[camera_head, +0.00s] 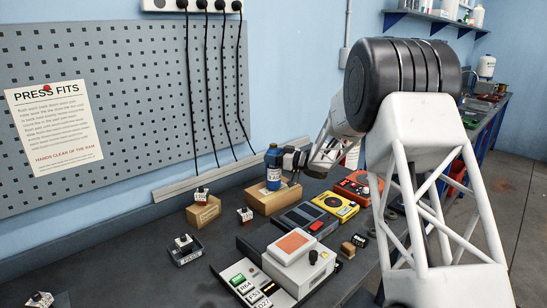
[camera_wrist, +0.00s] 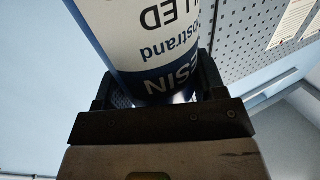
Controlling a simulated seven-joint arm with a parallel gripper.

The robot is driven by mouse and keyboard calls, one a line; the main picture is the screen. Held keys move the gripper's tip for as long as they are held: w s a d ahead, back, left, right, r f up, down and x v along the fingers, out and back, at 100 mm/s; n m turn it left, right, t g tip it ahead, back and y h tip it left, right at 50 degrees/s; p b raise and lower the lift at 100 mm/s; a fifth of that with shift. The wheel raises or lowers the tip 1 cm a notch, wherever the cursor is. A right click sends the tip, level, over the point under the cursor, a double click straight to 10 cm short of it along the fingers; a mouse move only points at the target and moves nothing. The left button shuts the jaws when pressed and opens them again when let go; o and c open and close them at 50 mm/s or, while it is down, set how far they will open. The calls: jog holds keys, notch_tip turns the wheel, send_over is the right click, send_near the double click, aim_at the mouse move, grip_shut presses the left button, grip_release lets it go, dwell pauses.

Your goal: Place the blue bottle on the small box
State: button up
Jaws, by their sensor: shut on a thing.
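The blue bottle (camera_head: 273,168) has a dark cap and a white label, and it is upright. My gripper (camera_head: 289,160) reaches it from the right and is shut on it. In the wrist view the bottle's label (camera_wrist: 155,35) fills the space between my gripper's fingers (camera_wrist: 155,92). The bottle's base is at the top of a tan box (camera_head: 268,202); I cannot tell whether it touches or hovers just above.
A perforated grey panel (camera_head: 130,100) stands behind the bench, with hanging black cables. Right of the tan box are a dark device (camera_head: 304,218), a yellow device (camera_head: 335,205) and a red device (camera_head: 358,186). A white device with an orange pad (camera_head: 293,247) is in front. Small parts (camera_head: 185,250) lie at left.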

jog(key=shift+f, duration=0.2)
dwell(0.3)
jog(key=o, duration=1.7)
jog(key=shift+c, duration=0.2)
jog(key=shift+r, duration=0.15)
jog(key=v, duration=1.2)
